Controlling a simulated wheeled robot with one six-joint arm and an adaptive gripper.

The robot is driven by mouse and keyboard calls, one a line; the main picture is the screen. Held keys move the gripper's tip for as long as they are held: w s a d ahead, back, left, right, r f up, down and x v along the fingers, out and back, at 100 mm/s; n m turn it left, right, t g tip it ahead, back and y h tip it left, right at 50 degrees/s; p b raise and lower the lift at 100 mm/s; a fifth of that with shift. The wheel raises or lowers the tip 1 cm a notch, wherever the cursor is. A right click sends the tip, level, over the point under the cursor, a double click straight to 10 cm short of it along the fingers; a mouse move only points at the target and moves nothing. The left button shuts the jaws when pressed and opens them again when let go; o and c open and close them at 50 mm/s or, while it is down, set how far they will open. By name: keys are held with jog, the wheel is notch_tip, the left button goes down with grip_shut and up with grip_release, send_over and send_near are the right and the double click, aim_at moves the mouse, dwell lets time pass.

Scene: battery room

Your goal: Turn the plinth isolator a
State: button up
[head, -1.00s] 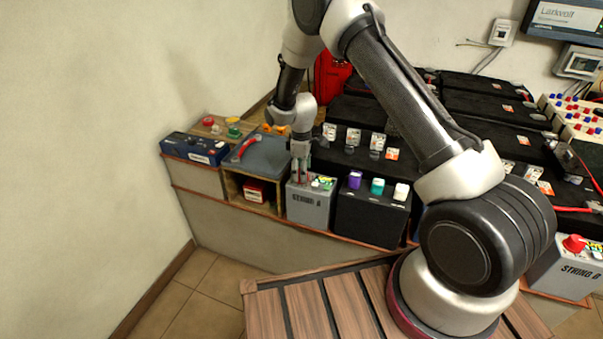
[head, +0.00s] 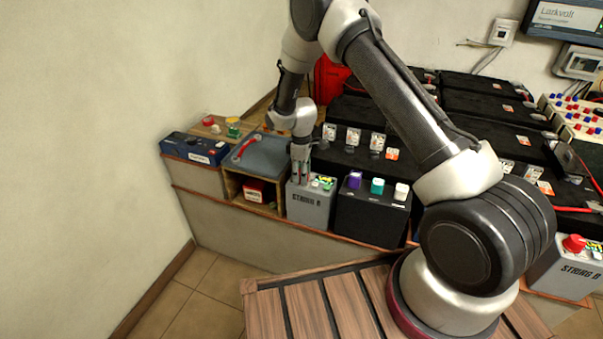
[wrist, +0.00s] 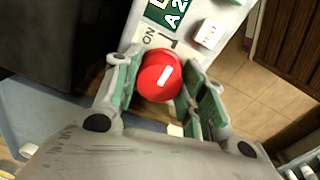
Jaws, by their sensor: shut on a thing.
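The isolator is a grey box (head: 308,207) marked STRING A on the plinth, left of the middle in the head view. Its red round knob (wrist: 160,77), with a short white bar, shows in the wrist view. My gripper (wrist: 163,88) points down over the box with its green-padded fingers on either side of the knob, shut on it. An ON label (wrist: 149,38) and a green A plate (wrist: 167,12) lie beyond the knob. In the head view my gripper (head: 300,181) hides most of the knob. The bar slants toward the upper right in the wrist view.
A black box (head: 370,218) with purple, teal and white caps stands close right of the isolator. A grey lid with a red handle (head: 245,149) lies to the left. A second grey isolator (head: 566,264) marked STRING B with a red knob stands far right.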

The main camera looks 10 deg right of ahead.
jog(key=m, duration=0.8)
jog(key=shift+m, duration=0.3)
jog(key=m, duration=0.4)
jog(key=shift+m, duration=0.3)
jog(key=shift+m+g, duration=0.3)
jog(key=shift+m, duration=1.9)
